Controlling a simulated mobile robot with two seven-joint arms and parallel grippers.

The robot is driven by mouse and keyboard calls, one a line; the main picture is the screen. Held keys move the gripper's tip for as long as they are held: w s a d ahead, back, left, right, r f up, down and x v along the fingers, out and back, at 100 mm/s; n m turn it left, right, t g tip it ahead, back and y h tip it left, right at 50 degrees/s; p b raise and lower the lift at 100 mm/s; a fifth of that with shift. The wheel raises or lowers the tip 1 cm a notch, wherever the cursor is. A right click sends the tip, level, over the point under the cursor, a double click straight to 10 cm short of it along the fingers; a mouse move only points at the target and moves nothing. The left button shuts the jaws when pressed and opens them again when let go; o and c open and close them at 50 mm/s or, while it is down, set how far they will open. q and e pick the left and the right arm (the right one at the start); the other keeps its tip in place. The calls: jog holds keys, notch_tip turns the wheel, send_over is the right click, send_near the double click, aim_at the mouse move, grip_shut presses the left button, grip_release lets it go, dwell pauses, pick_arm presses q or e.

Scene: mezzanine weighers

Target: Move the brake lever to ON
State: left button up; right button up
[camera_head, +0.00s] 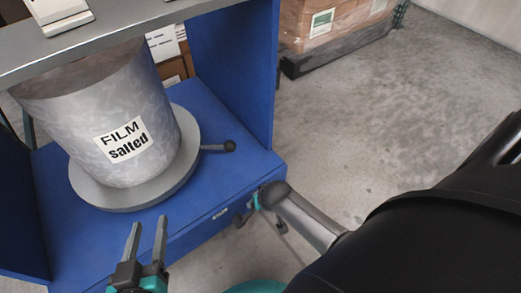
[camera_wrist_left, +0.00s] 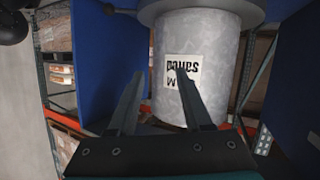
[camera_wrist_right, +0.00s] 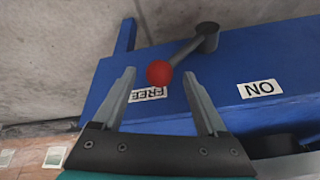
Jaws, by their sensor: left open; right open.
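The brake lever (camera_wrist_right: 185,53) shows in the right wrist view as a grey arm on a round pivot with a red ball knob (camera_wrist_right: 159,73). The knob sits over the FREE label (camera_wrist_right: 147,94), partly covering it. The ON label (camera_wrist_right: 259,89) is to the right on the same blue face. My right gripper (camera_wrist_right: 159,76) is open, and the knob appears between its fingertips; contact cannot be told. In the head view it is mostly hidden behind my arm. My left gripper (camera_head: 148,222) is open and empty in front of the blue stand.
A grey drum (camera_head: 122,120) labelled "FILM salted" stands on a round plate (camera_head: 150,194) with a black-knobbed handle (camera_head: 228,146), on the blue stand (camera_head: 234,166). A grey shelf (camera_head: 115,36) overhangs it. A wrapped pallet (camera_head: 330,30) stands behind. Floor on the right is clear.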

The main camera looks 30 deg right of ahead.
pick_arm(q)
jog(key=shift+s+d+r+t+h, duration=0.15)
jog(key=shift+d+r+t+h, duration=0.2)
jog(key=shift+t, duration=0.25)
pick_arm(e)
jog(key=shift+w+f, duration=0.2)
jog(key=shift+f, duration=0.2)
pick_arm(q)
jog(key=shift+d, duration=0.1)
pick_arm(e)
grip_shut()
jog(key=shift+s+d, duration=0.1)
dwell(0.7)
